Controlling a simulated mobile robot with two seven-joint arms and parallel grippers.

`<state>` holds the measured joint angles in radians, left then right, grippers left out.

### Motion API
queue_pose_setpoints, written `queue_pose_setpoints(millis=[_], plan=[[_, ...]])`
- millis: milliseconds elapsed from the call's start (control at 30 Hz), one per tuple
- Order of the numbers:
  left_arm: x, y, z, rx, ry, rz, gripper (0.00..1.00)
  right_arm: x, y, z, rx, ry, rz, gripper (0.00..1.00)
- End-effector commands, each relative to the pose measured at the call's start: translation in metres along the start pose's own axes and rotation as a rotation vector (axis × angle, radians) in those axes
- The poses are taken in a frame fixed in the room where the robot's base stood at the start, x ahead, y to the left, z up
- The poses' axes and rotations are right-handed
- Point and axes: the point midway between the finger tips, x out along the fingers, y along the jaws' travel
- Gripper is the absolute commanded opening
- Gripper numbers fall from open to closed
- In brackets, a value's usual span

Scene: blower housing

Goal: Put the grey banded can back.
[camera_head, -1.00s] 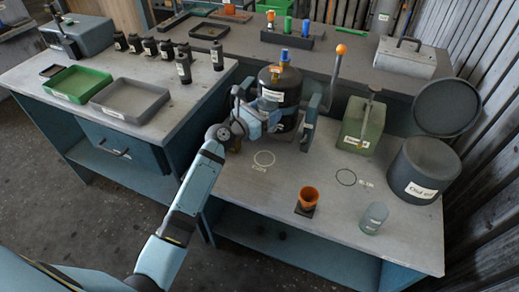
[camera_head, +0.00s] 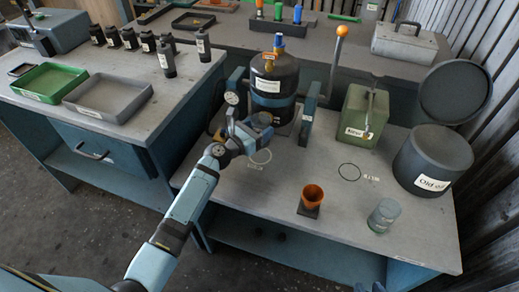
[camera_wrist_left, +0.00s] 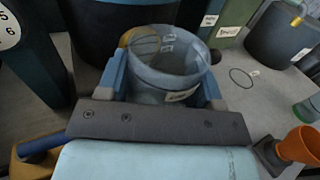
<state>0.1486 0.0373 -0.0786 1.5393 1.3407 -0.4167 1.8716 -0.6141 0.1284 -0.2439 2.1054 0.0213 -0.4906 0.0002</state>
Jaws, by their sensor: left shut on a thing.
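My left gripper (camera_head: 257,132) is shut on a grey can (camera_head: 262,119) with a pale label. In the left wrist view the can (camera_wrist_left: 168,72) sits upright between the two blue fingers and looks partly see-through; I cannot make out a band clearly. It is held above the bench, in front of the black tank (camera_head: 274,82). A white drawn ring (camera_head: 260,158) lies on the bench just below the gripper, with small lettering. A dark drawn ring (camera_head: 349,171) lies further right. At the bottom edge, bluish tips, probably of my right gripper (camera_head: 370,287), barely show.
An orange cup (camera_head: 312,195) on a dark base and a glass jar (camera_head: 383,216) stand at the front right. A green canister (camera_head: 365,112) and the "Old oil" drum (camera_head: 432,160) stand behind. A lever (camera_head: 337,62) rises beside the tank. The bench between the rings is clear.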

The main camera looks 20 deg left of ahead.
Motion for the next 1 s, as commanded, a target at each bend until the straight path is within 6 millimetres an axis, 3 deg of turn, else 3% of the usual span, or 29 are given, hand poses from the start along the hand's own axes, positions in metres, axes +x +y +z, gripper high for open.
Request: queue_pose_setpoints(millis=[33,233,467,667,933,967,1000], plan=[[0.000,0.000,-0.013,-0.001,0.000,0.000,0.33,0.004,-0.001,0.004,-0.004,0.007,-0.002,0.36],[0.000,0.000,-0.028,-0.001,-0.001,0.000,0.33,0.005,-0.001,0.001,-0.013,0.022,-0.002,0.36],[0.001,0.000,-0.062,-0.002,-0.001,0.001,0.33,0.013,-0.001,0.011,-0.017,0.032,-0.005,0.36],[0.001,0.000,-0.065,0.000,-0.002,0.001,0.33,0.008,-0.002,0.000,-0.015,0.050,-0.009,0.36],[0.001,0.000,-0.070,0.000,-0.002,0.001,0.33,0.011,-0.002,0.006,-0.014,0.047,-0.010,0.36],[0.001,0.000,-0.069,0.000,-0.001,0.001,0.65,0.010,-0.003,0.005,-0.014,0.048,-0.011,0.36],[0.001,0.000,-0.068,0.000,-0.001,0.001,0.74,0.010,-0.003,0.004,-0.014,0.048,-0.011,0.36]])
